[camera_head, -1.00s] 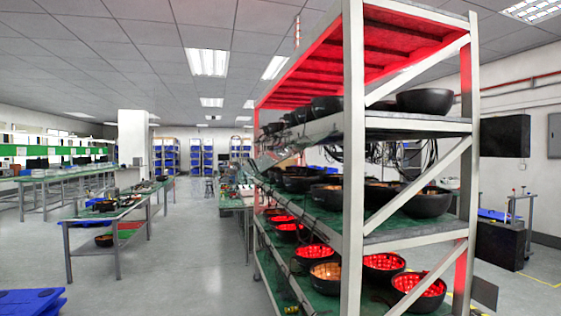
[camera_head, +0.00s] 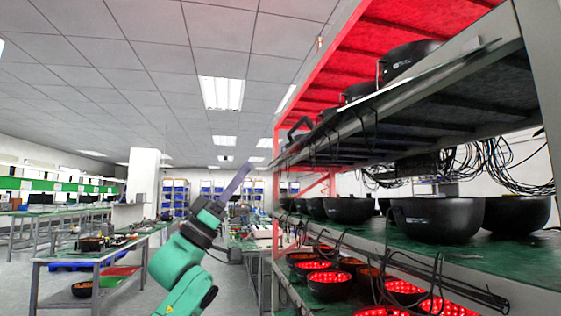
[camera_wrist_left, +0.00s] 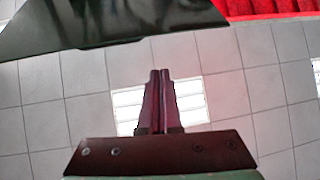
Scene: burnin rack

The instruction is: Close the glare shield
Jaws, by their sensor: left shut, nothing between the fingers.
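A panel that looks like the glare shield (camera_head: 420,82) runs along the front of the rack's upper shelf, seen nearly edge-on as a thin pale strip. A black handle-like shape (camera_head: 299,128) stands near its far end; I cannot tell whether it belongs to the panel. My left gripper (camera_head: 248,167) is shut and empty, pointing up and right, left of the rack's far end. In the left wrist view the shut fingers (camera_wrist_left: 160,74) point toward the ceiling, apart from a dark glossy panel (camera_wrist_left: 100,22) at the top left. My right gripper is out of view.
Red-lit bowls (camera_head: 330,284) sit below. The rack's red top (camera_head: 390,40) is overhead. A green-topped table (camera_head: 100,252) stands left, with open floor between.

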